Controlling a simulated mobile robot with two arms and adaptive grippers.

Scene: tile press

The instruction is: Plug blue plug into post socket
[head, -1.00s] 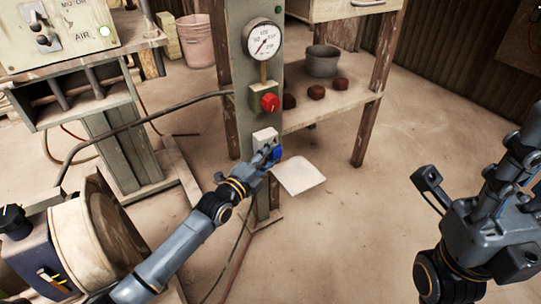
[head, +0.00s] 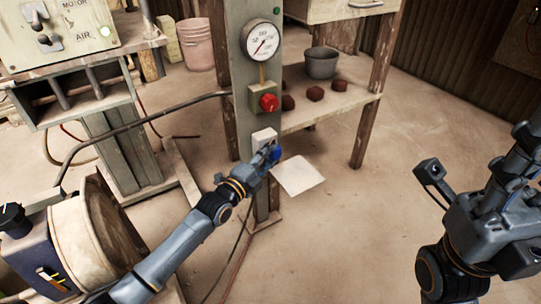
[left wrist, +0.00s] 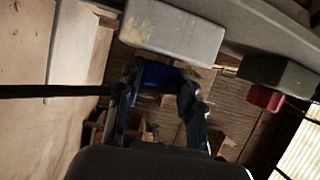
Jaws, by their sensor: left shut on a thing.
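The post socket is a pale box (head: 264,136) low on the green-grey post (head: 243,110). It also shows as a large grey box in the left wrist view (left wrist: 172,30). My left gripper (head: 270,153) is at this box, its fingers shut on the blue plug (head: 276,155). In the left wrist view the blue plug (left wrist: 160,76) sits between the two fingers, close to the box's edge. I cannot tell whether plug and socket touch; the socket opening is hidden. My right arm is at the right of the head view; its fingers are not clear.
Above the socket, a red button (head: 269,102) and a gauge (head: 260,41) are on the post. A wooden shelf (head: 335,108) with a grey bucket (head: 321,62) stands behind. The floor at right is open.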

